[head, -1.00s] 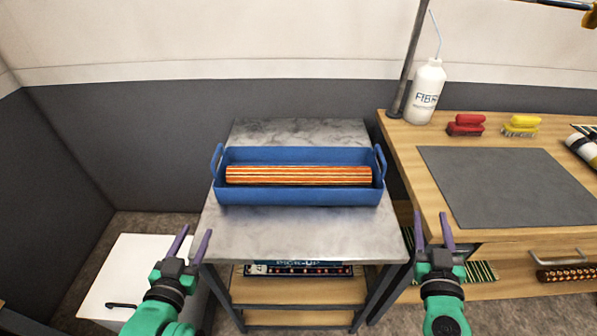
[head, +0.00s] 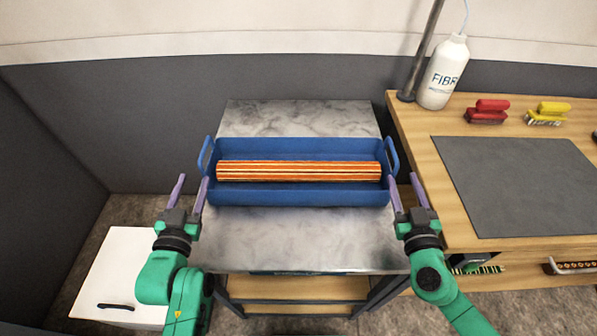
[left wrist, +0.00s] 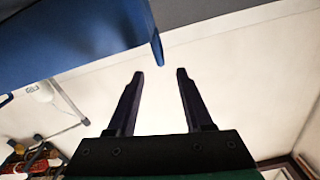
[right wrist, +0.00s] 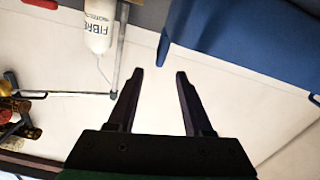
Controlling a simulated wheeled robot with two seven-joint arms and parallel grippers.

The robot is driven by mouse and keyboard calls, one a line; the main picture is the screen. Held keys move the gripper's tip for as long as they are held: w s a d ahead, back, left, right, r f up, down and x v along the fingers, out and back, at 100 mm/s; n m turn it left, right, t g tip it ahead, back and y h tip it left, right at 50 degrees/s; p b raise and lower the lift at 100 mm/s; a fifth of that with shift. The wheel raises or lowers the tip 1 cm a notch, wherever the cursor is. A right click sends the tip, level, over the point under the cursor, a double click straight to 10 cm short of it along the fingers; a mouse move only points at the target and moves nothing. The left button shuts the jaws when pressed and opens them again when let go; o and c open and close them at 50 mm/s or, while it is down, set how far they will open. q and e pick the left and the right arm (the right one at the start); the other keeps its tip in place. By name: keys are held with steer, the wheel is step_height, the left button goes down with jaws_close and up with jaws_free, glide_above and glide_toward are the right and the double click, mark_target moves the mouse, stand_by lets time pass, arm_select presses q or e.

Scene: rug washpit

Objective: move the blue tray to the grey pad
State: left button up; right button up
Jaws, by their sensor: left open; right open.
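The blue tray (head: 300,197) sits on the grey marbled top of a stand, with a handle at each short end. A rolled striped orange rug (head: 298,171) lies in it. The grey pad (head: 515,185) lies flat and bare on the wooden bench to the right. My left gripper (head: 190,190) is open and empty by the tray's left end, just below its left handle. My right gripper (head: 404,190) is open and empty by the right end, just below the right handle. The tray also shows in the left wrist view (left wrist: 70,40) and the right wrist view (right wrist: 240,45), apart from the fingers.
The wooden bench (head: 420,150) stands close to the stand's right side. A white bottle (head: 443,75), a red brush (head: 487,112) and a yellow brush (head: 548,114) stand behind the pad, near a metal pole (head: 422,50). A white cabinet (head: 125,270) is at the lower left.

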mark_target(208, 140)
arm_select(q)
steer(key=w, duration=1.1)
arm_select(e)
steer(key=w, duration=1.1)
arm_select(q)
jaws_close()
arm_select(e)
steer(key=shift+d, duration=0.1)
jaws_close()
